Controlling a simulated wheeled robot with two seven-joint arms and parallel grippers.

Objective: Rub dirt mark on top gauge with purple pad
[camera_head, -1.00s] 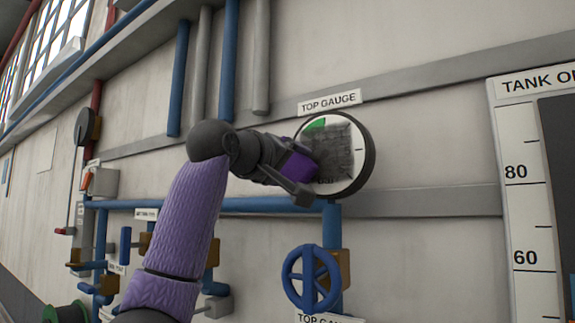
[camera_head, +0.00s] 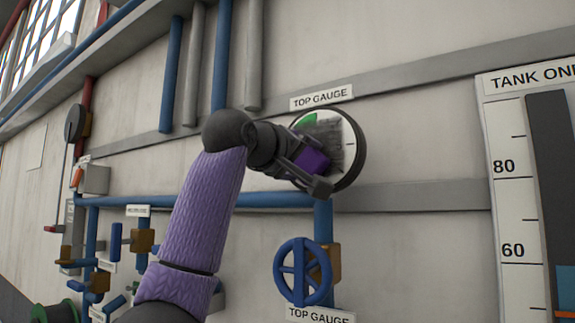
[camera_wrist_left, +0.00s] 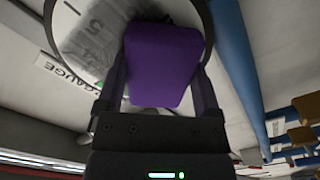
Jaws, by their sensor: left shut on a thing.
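The top gauge (camera_head: 351,156) is a round white dial with a dark rim on the wall, under a "TOP GAUGE" label (camera_head: 321,98). A grey dirt mark (camera_head: 334,133) covers part of its face, beside a green band. My left gripper (camera_head: 307,172) is shut on the purple pad (camera_head: 314,160) at the lower left of the dial. The left wrist view shows the pad (camera_wrist_left: 163,62) between the fingers, over the dial (camera_wrist_left: 199,12), with the grey mark (camera_wrist_left: 92,48) beside it. I cannot tell whether the pad touches the dial. My right gripper is not in view.
A blue valve wheel (camera_head: 303,271) is on the pipe below the gauge. The tank one level board (camera_head: 505,196) is at the right. Several pipes and valves fill the left wall.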

